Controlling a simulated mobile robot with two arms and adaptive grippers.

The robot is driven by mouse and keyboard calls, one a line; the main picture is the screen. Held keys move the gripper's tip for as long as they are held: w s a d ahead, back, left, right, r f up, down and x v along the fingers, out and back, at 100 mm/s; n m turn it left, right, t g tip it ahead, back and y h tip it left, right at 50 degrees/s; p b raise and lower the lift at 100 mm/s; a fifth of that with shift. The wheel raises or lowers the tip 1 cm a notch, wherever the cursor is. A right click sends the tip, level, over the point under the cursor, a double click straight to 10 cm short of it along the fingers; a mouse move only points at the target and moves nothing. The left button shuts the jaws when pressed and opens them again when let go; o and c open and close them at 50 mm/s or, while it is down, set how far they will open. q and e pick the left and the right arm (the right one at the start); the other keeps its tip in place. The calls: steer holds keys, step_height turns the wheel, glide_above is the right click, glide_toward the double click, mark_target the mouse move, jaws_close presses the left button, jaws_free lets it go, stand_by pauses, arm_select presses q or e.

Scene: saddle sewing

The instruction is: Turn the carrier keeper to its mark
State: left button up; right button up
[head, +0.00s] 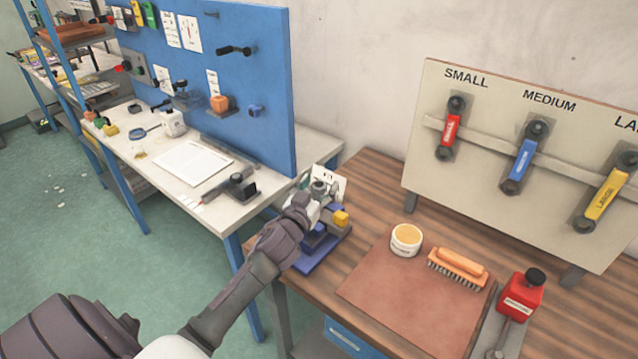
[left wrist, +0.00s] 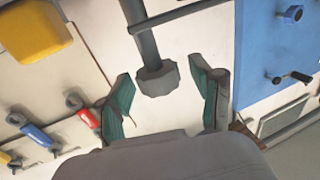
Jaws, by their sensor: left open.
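A small fixture with a blue base (head: 318,254) and a yellow block (head: 341,218) stands at the left corner of the wooden bench. My left gripper (head: 316,203) is at its upper part and hides much of it. In the left wrist view my left gripper (left wrist: 168,103) is open. A grey faceted knob (left wrist: 157,80) on a dark rod shows between and just beyond the fingers, with no clear contact. I cannot tell for sure that this knob is the carrier keeper. The yellow block (left wrist: 36,33) is at upper left there. No mark is readable. My right gripper is out of view.
A board (head: 477,198) with red, blue and yellow handles stands at the back of the wooden bench. A brown mat (head: 395,305), a white tub (head: 406,240), a brush (head: 458,266) and a red bottle (head: 521,296) lie right of the fixture. A blue pegboard (head: 270,90) rises behind left.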

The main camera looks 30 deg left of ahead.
arm_select(q)
jaws_close()
stand_by(0.4)
steer(key=shift+w+a, duration=0.1)
